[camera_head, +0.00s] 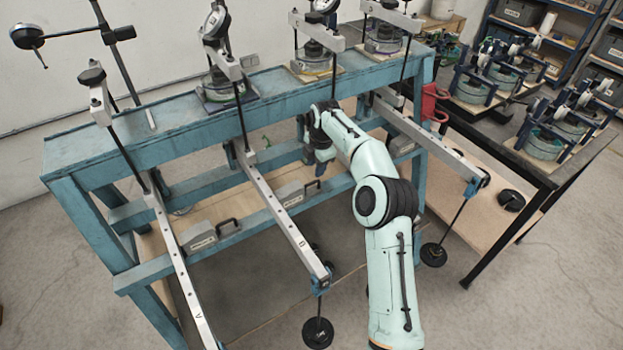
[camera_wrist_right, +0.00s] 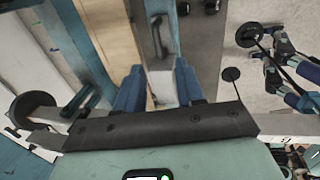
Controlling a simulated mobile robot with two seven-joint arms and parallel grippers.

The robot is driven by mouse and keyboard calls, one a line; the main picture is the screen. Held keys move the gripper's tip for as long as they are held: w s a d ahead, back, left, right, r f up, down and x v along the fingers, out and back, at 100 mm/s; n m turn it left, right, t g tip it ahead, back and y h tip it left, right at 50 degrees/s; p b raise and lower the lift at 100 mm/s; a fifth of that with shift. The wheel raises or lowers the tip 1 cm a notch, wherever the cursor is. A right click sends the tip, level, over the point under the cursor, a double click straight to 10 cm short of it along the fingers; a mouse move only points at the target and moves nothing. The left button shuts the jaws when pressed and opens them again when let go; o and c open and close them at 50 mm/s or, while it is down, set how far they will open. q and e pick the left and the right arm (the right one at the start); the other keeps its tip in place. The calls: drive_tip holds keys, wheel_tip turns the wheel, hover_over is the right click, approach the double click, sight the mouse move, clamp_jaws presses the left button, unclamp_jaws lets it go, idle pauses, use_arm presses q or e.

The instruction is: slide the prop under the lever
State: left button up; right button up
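Grey blocks with black handles sit low on the frame near the levers: one at the left (camera_head: 200,238), one in the middle (camera_head: 291,194) and one at the right (camera_head: 401,146). They look like props. Long grey levers slope forward: left (camera_head: 183,275), middle (camera_head: 280,215) and right (camera_head: 430,143). My right gripper (camera_head: 320,170) points down between the middle and right levers, right of the middle block. In the right wrist view its blue fingers (camera_wrist_right: 160,88) are apart, with a pale grey surface and a black handle (camera_wrist_right: 158,35) seen between and beyond them. My left gripper is out of view.
The blue steel frame (camera_head: 150,128) carries dial gauges and cells on top. Black weights hang from the middle (camera_head: 318,333) and right (camera_head: 433,255) levers. A red clamp-like part (camera_head: 432,104) is at the frame's right end. A dark table (camera_head: 545,170) with more devices stands at right.

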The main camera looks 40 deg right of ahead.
sight(311, 183)
drive_tip(key=f, duration=0.2)
drive_tip(key=w+f, duration=0.1)
drive_tip(key=f, duration=0.2)
drive_tip(key=w+f, duration=0.1)
drive_tip(key=f, duration=0.2)
drive_tip(key=shift+d+f, duration=0.1)
clamp_jaws()
